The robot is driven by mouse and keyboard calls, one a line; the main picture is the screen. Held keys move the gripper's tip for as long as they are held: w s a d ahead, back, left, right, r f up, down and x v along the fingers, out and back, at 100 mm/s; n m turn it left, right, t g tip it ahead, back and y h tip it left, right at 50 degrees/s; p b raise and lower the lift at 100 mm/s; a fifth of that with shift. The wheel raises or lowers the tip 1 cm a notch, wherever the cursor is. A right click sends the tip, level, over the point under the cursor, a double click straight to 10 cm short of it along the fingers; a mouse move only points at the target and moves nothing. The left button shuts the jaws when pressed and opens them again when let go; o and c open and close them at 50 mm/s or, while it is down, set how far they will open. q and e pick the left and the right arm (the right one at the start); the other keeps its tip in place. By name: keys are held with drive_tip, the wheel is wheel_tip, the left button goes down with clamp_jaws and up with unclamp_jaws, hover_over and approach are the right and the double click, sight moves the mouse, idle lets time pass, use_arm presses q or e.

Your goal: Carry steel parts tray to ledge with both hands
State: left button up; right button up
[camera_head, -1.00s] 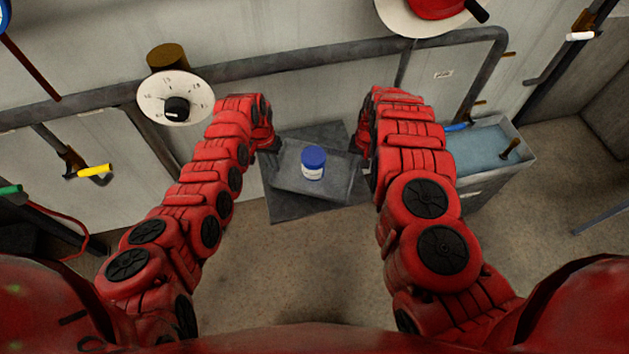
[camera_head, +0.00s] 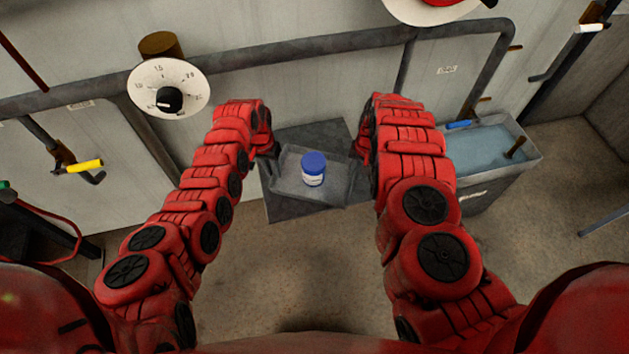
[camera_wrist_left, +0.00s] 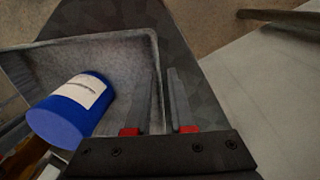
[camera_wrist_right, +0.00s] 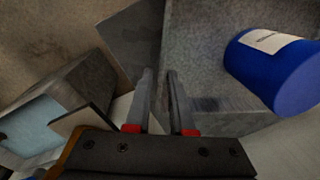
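The grey steel parts tray (camera_head: 330,198) is held level-looking between my two grippers. My left gripper (camera_wrist_left: 160,100) is shut on the tray's wall, one finger inside and one outside. My right gripper (camera_wrist_right: 162,100) is shut on the opposite wall the same way. In the head view the fingertips are mostly hidden by my wrists. A dark grey flat slab (camera_head: 285,212) shows below and around the tray. I cannot tell whether it is the ledge, or whether the tray touches it.
A grey pipe rail (camera_head: 300,55) runs along the wall behind. A round white dial (camera_head: 150,88) is at the left and a tank of bluish liquid (camera_head: 480,150) at the right. A yellow-handled lever (camera_head: 85,166) is at far left. Open floor (camera_head: 300,265) lies in front.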

use_arm(q)
drive_tip(key=shift+o, duration=0.5)
drive_tip(key=shift+s, duration=0.1)
use_arm(e)
drive_tip(key=shift+o, duration=0.5)
use_arm(q)
drive_tip(key=shift+d+r, duration=0.1)
drive_tip(key=shift+r, duration=0.05)
drive_tip(key=shift+r, duration=0.35)
use_arm(e)
drive_tip(key=shift+r, duration=0.15)
use_arm(q)
wheel_tip(320, 180, up, 11)
drive_tip(key=a, duration=0.1)
drive_tip(key=shift+w+a, duration=0.2)
use_arm(e)
wheel_tip(320, 180, up, 7)
drive_tip(key=shift+d, duration=0.35)
drive_tip(key=shift+s, duration=0.15)
